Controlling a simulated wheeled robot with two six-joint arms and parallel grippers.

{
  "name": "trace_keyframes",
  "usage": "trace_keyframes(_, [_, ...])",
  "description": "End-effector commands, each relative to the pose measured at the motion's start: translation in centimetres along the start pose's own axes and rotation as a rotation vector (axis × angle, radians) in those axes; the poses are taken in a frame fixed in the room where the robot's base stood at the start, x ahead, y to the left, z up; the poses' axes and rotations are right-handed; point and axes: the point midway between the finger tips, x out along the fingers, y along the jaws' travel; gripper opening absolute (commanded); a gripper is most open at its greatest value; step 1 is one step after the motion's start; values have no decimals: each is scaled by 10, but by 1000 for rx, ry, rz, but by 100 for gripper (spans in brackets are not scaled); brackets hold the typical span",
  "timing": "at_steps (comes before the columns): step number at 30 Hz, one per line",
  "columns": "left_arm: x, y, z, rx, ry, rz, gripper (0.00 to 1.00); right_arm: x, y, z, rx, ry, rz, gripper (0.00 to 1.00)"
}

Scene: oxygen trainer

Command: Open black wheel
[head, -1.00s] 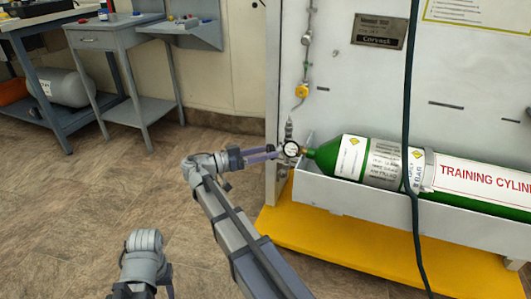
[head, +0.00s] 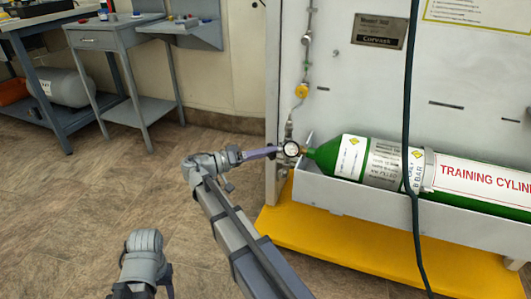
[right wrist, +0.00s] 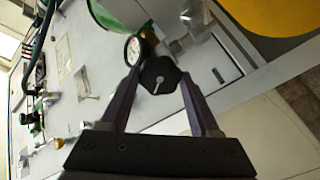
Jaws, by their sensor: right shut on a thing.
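The black wheel (right wrist: 157,70) is a dark, many-sided knob with a pale pointer mark on its face, seen in the right wrist view. My right gripper (right wrist: 161,78) has its two purple fingers on either side of the wheel and is shut on it. In the head view the right gripper (head: 275,151) reaches the valve fittings just left of the round white gauge (head: 291,149); the wheel itself is not clearly seen there. My left gripper (head: 141,291) is at the bottom edge, away from the panel, its fingers mostly cut off.
A green training cylinder (head: 326,156) lies in a white trough (head: 335,190) right of the gauge. A dark hose (head: 408,100) hangs in front of it. A yellow base (head: 340,240) sits below. A grey table (head: 95,37) stands at the back left; the floor between is clear.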

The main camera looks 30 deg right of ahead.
Motion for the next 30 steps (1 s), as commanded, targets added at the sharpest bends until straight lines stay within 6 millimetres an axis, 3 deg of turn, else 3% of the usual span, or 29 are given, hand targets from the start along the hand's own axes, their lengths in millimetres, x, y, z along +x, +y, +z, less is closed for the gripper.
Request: trace_keyframes(30, [2, 0, 0, 0, 0, 0, 50, 0, -2, 1, -966, 1, -1, 7])
